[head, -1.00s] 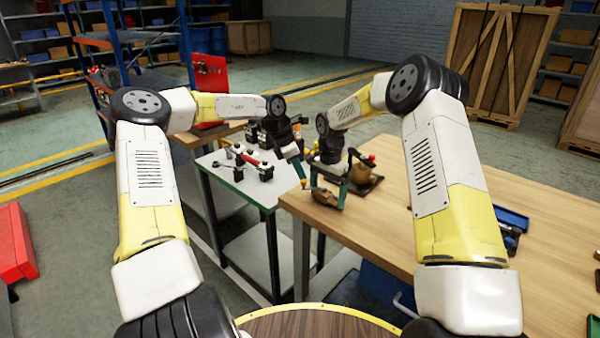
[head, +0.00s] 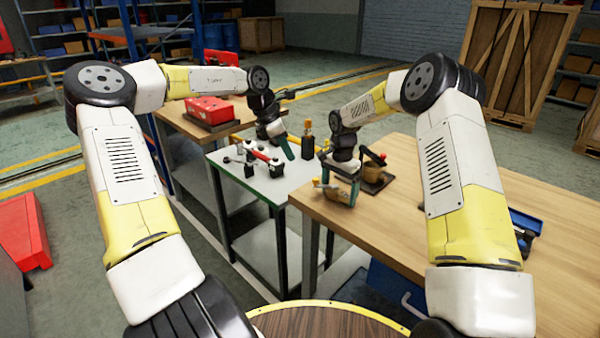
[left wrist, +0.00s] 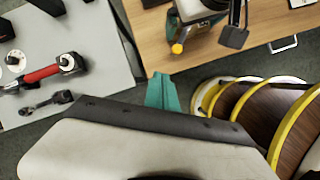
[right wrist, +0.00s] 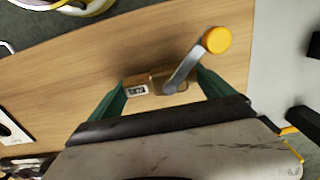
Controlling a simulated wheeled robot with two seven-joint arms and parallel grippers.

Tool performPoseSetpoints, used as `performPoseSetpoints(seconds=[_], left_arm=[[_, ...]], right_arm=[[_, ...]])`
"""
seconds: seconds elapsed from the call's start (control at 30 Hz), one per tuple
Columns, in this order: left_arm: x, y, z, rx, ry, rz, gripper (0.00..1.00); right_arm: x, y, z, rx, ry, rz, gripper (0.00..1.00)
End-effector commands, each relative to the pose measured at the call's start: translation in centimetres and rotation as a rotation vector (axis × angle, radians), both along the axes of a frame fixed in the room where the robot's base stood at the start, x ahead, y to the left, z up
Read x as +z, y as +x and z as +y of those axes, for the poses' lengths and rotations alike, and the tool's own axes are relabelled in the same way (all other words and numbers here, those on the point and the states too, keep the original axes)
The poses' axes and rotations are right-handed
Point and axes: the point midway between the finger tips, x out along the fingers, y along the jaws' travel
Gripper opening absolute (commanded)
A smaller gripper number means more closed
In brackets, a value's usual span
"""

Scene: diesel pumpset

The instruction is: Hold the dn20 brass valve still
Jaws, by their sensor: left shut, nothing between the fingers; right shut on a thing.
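The dn20 brass valve (right wrist: 170,80) is between the two green fingers of my right gripper (right wrist: 160,90), which is shut on it. Its grey lever ends in a round yellow knob, and a small white label shows beside the body. In the head view the valve (head: 336,190) is small, held near the left edge of the wooden table. My left gripper (left wrist: 165,92) is shut and empty, its green fingers together. In the head view my left gripper (head: 288,149) is above the grey-topped table, apart from the valve. The yellow knob also shows in the left wrist view (left wrist: 177,48).
The wooden table (head: 480,215) carries a dark plate with a brown, red-handled item (head: 374,168) close beside my right gripper. The grey-topped table (head: 275,186) holds red and black tools (head: 262,157). A red case (head: 210,109) lies behind.

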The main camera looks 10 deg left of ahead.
Motion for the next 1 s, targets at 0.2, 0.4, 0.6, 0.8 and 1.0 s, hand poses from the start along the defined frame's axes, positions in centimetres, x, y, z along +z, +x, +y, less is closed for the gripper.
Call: performPoseSetpoints(seconds=[0.2,0.4,0.6,0.8,1.0], left_arm=[[-6.1,2.9,2.6,0.122,-0.029,-0.167,0.00],[-10.7,3.7,4.4,0.198,-0.120,-0.336,0.00],[-13.5,1.8,4.9,0.238,-0.280,-0.472,0.00],[-14.2,-2.6,4.4,0.266,-0.507,-0.566,0.00],[-12.7,-8.0,3.9,0.304,-0.760,-0.617,0.00]], right_arm=[[-0.1,-0.1,0.1,0.001,0.001,0.003,0.25],[-0.1,-0.1,0.2,0.001,0.002,0.002,0.25],[-0.1,-0.1,0.2,0.002,0.003,0.002,0.25],[-0.1,-0.1,0.2,0.002,0.003,0.002,0.25],[-0.1,-0.1,0.2,0.002,0.003,0.002,0.25]])
